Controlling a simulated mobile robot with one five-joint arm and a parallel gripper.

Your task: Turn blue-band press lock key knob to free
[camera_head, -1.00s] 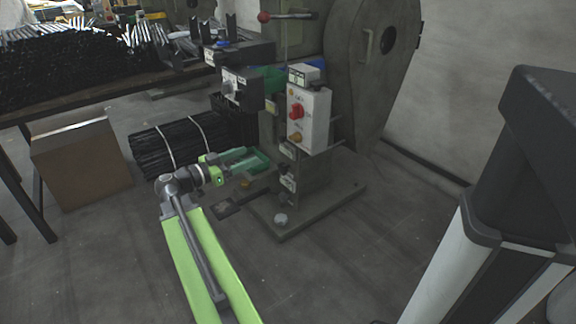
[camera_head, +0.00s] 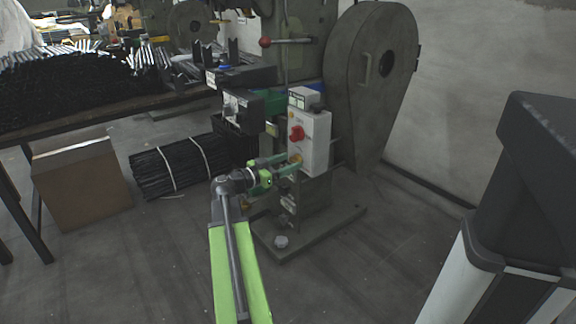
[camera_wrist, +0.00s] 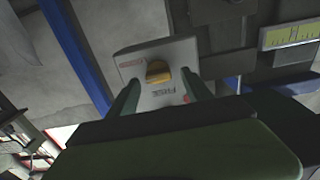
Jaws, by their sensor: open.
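The lock key knob (camera_wrist: 158,71) is yellow and sits on a pale control box (camera_wrist: 158,52). In the wrist view its bar lies roughly crosswise. A label that seems to read FREE is below it, and a small red label, too small to read, is at its upper left. In the head view the box (camera_head: 318,140) is on the press front, with a red knob (camera_head: 297,133) above the yellow one, which is partly hidden by my fingers. My gripper (camera_head: 290,163) is open, its green fingers pointing at the box. In the wrist view the fingers (camera_wrist: 163,92) flank the knob without visible contact.
A dark box (camera_head: 242,110) stands out left of the control box. A cardboard box (camera_head: 80,180) and bundled black rods (camera_head: 170,168) are on the floor at left.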

